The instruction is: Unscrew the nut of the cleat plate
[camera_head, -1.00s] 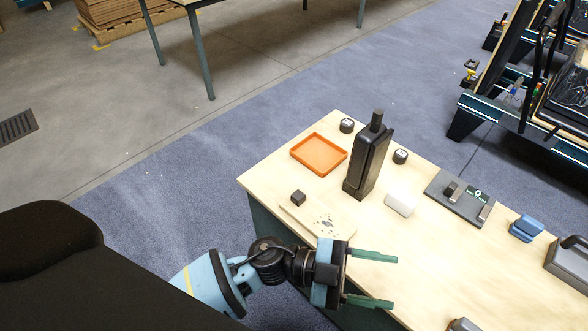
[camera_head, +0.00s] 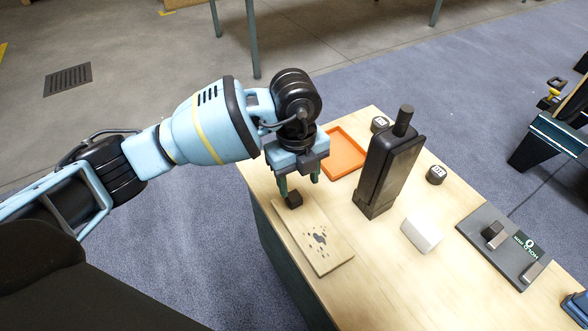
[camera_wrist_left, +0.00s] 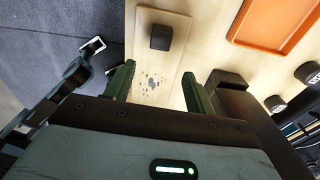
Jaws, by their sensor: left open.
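A pale wooden plate (camera_head: 335,258) with dark specks lies near the table's left edge; I take it as the cleat plate. A dark, square, nut-like block (camera_head: 294,199) sits at its far end. My left gripper (camera_head: 299,182) points down just above this block, with its green fingers apart and nothing held. In the left wrist view the block (camera_wrist_left: 161,37) lies beyond the fingertips, roughly centred between them, on the plate (camera_wrist_left: 148,66). Any thread under the block is hidden. My right gripper is out of view.
An orange tray (camera_head: 345,165) lies behind the gripper. A tall black device (camera_head: 388,175) stands right of the plate, with a white block (camera_head: 422,234) beside it. A dark grey plate (camera_head: 488,252) with a label lies further right. Two small dark round pieces (camera_head: 379,124) (camera_head: 436,174) stand behind.

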